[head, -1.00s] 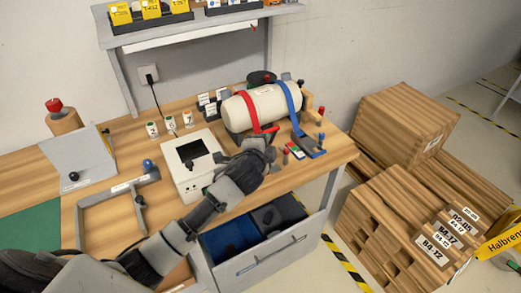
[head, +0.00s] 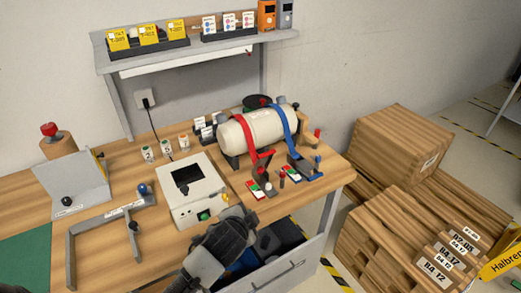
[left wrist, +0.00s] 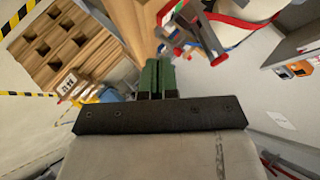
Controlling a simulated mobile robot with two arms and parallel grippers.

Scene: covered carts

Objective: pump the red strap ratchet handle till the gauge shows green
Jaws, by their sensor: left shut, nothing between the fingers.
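The red strap (head: 248,137) runs over a white cylinder (head: 232,135) on the bench. Its ratchet with the red handle (head: 263,157) is at the cylinder's front. A small gauge strip (head: 256,190) with red, green and white areas lies in front of it; its reading is too small to tell. My left gripper (head: 238,216) is in front of the bench edge, apart from the ratchet. Its green fingers (left wrist: 157,77) are shut and empty in the left wrist view. The red strap (left wrist: 240,20) also shows there. My right gripper is not in view.
A blue strap (head: 283,122) with its own ratchet (head: 305,168) and gauge (head: 291,183) stands close right. A white box with a dark screen (head: 192,190) is to the left. An open drawer (head: 285,268) sticks out below. Wooden crates (head: 402,145) stand right.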

